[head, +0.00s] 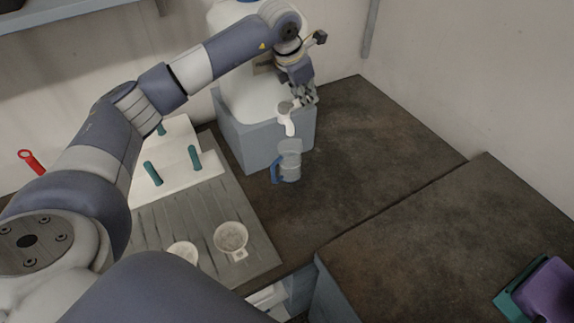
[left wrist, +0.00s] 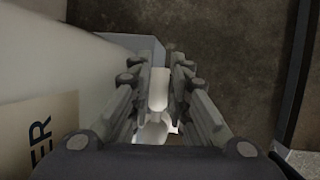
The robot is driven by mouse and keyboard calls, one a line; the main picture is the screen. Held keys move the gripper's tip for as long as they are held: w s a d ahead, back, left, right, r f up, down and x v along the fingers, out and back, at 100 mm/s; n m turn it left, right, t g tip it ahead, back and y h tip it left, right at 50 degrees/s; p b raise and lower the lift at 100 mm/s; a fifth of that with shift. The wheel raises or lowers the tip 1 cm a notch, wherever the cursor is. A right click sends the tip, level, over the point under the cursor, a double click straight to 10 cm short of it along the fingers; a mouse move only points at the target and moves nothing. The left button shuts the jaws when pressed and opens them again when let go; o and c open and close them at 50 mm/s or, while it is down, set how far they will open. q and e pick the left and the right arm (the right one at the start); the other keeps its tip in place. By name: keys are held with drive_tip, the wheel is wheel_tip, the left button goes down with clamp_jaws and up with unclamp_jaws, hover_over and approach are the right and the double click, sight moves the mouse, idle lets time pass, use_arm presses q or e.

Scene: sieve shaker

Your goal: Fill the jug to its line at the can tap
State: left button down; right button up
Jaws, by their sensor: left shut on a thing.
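The large white water can (head: 255,95) stands on a blue-grey block (head: 240,145) at the back. Its white tap (head: 289,126) sticks out at the front right. The clear jug (head: 291,163) with a blue handle stands upright on the dark counter below the tap. Its line and water level cannot be made out. My left gripper (head: 298,101) is at the top of the tap, above the jug. In the left wrist view its fingers (left wrist: 165,80) are shut on the white tap lever (left wrist: 158,90). My right gripper is not in view.
A ribbed drainboard (head: 190,215) with two white strainer-like cups (head: 231,237) lies left of the jug. A white rack with green pegs (head: 153,173) stands behind it. A teal and purple item (head: 545,290) lies far right. The dark counter (head: 370,150) right of the jug is clear.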

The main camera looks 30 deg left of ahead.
use_arm(q)
drive_tip(key=shift+s+a+f, duration=0.1)
drive_tip(key=shift+a+f, duration=0.15)
drive_tip(key=shift+f, duration=0.05)
drive_tip(key=c, duration=1.4)
unclamp_jaws()
drive_tip(key=shift+c, duration=0.2)
drive_tip(key=shift+r, duration=0.15)
drive_tip(key=shift+r, duration=0.25)
drive_tip(key=v, duration=1.1)
drive_tip(key=shift+r, duration=0.3)
drive_tip(key=shift+s+d, duration=0.1)
